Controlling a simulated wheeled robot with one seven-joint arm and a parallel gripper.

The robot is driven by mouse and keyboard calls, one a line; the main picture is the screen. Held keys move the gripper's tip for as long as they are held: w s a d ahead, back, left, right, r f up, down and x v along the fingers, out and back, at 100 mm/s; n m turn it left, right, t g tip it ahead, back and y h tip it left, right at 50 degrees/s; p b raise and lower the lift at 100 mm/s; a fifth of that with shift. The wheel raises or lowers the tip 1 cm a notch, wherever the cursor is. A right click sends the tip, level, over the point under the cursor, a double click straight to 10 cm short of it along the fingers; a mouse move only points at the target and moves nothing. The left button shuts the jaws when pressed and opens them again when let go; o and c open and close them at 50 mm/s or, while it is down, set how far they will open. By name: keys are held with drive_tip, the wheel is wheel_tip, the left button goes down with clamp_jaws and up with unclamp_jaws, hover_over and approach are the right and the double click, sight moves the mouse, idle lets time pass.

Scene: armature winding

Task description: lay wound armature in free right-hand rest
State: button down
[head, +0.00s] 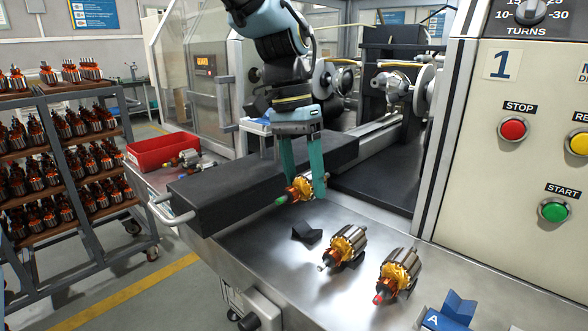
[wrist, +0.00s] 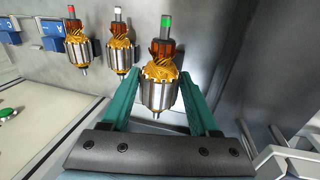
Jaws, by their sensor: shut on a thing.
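My gripper (head: 303,182) is shut on a wound armature (head: 299,190) with a green shaft tip, steel core and yellow-orange windings. It holds it above the bench, its shaft slanting down toward the left. In the wrist view, the held armature (wrist: 161,92) sits between the two teal fingers. A small black rest (head: 307,233) stands empty on the bench, just below and slightly right of the held armature. To its right lie a white-tipped armature (head: 346,246) and a red-tipped armature (head: 399,272), which largely hide whatever is under them.
A blue block marked A (head: 447,313) stands at the front right; blue blocks also show in the wrist view (wrist: 51,36). A long black block (head: 240,195) lies behind the bench area. A red bin (head: 165,152), a control panel (head: 535,130) and a full armature rack (head: 65,150) surround it.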

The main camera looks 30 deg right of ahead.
drive_tip(key=b, duration=0.5)
hover_over(305, 236)
drive_tip(key=shift+w+d+f, duration=0.1)
drive_tip(key=shift+w+f, duration=0.15)
drive_tip(key=shift+f, duration=1.05)
drive_tip(key=shift+w+f, duration=0.2)
drive_tip(key=shift+f, duration=1.8)
drive_tip(key=shift+s+a+f+b, duration=0.1)
drive_tip(key=shift+a+f+b, duration=0.1)
drive_tip(key=shift+f+b, duration=0.55)
drive_tip(key=shift+c, duration=1.1)
unclamp_jaws()
drive_tip(key=shift+f, duration=0.2)
drive_tip(key=shift+o, duration=0.8)
drive_tip(key=shift+r, duration=0.25)
drive_tip(key=v, duration=1.1)
drive_tip(key=shift+r, duration=0.35)
drive_tip(key=shift+d, duration=0.1)
